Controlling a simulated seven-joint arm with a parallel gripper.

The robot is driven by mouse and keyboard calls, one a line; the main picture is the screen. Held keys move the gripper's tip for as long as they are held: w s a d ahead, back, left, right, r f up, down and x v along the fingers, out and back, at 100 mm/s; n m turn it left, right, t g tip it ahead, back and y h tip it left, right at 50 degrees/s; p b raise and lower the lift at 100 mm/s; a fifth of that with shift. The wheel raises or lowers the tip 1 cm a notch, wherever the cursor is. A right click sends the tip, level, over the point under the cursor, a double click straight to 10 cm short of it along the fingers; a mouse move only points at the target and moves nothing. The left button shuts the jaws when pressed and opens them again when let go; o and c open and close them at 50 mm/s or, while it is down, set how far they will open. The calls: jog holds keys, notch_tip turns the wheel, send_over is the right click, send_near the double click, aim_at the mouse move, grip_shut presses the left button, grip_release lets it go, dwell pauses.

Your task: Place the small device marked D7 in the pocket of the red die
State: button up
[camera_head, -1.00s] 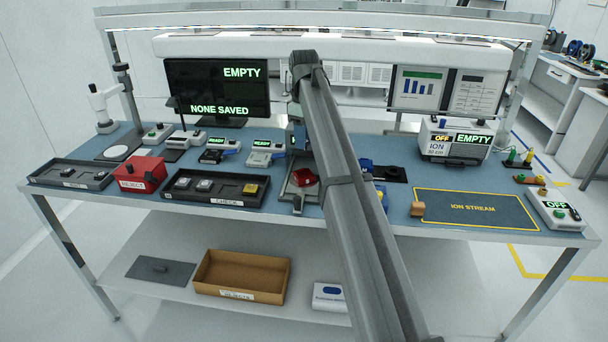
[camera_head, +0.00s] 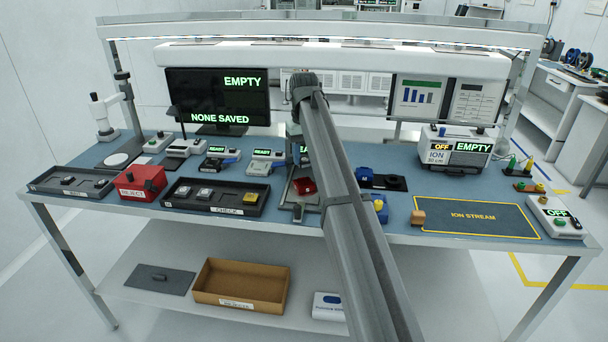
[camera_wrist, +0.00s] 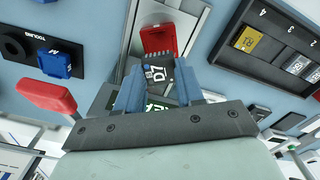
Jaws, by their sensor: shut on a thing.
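The small dark device marked D7 (camera_wrist: 154,76), with a row of pins along its far edge, is between the fingertips of my gripper (camera_wrist: 157,84) in the wrist view. My gripper is shut on it. The red die (camera_wrist: 158,38) lies just beyond the device, in a grey metal fixture. The device overlaps the near part of the red die in this view, so its pocket is hidden and I cannot tell whether they touch.
A blue die (camera_wrist: 56,63) sits on the black tooling holder (camera_wrist: 15,48) at the left of the wrist view. The black CHECK tray (camera_head: 232,209) holds several devices. A red REJECT box (camera_head: 140,182) stands left of it.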

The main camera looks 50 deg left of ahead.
aim_at(304, 182)
jog(key=shift+f, duration=3.15)
jog(key=o, duration=1)
jog(key=shift+f, duration=0.1)
notch_tip(304, 182, up, 12)
jog(key=shift+r, duration=0.15)
